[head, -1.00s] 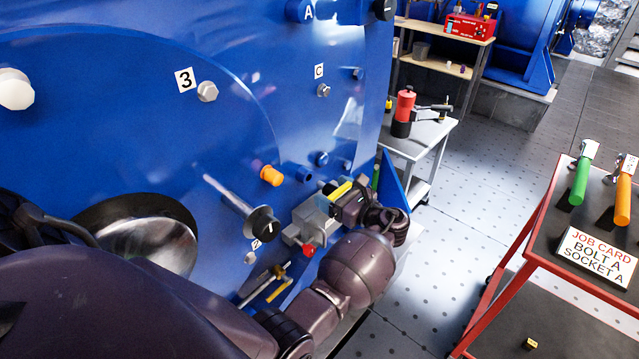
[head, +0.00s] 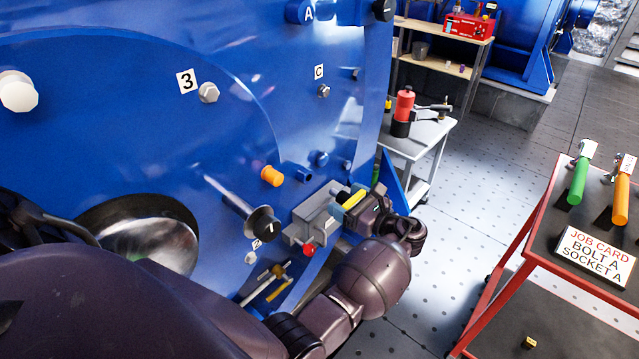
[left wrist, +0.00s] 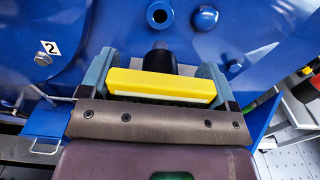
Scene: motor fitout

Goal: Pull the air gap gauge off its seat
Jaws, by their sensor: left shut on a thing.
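The air gap gauge shows as a yellow bar (left wrist: 162,86) with a black cylindrical part behind it in the left wrist view. My left gripper (left wrist: 160,88) is shut on the yellow bar, with one finger at each end. In the head view the gauge (head: 354,199) sits in my left gripper (head: 359,207), at the right side of the grey block (head: 312,216) on the blue motor face. The inner end of the gauge is hidden, so I cannot tell whether it still touches its seat. My right gripper is not in view.
A shaft with a black end marked 1 (head: 262,223) and a red knob (head: 309,249) stick out left of the gripper. A grey side table (head: 433,135) and red-framed cart (head: 519,257) stand to the right. Open floor lies between them.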

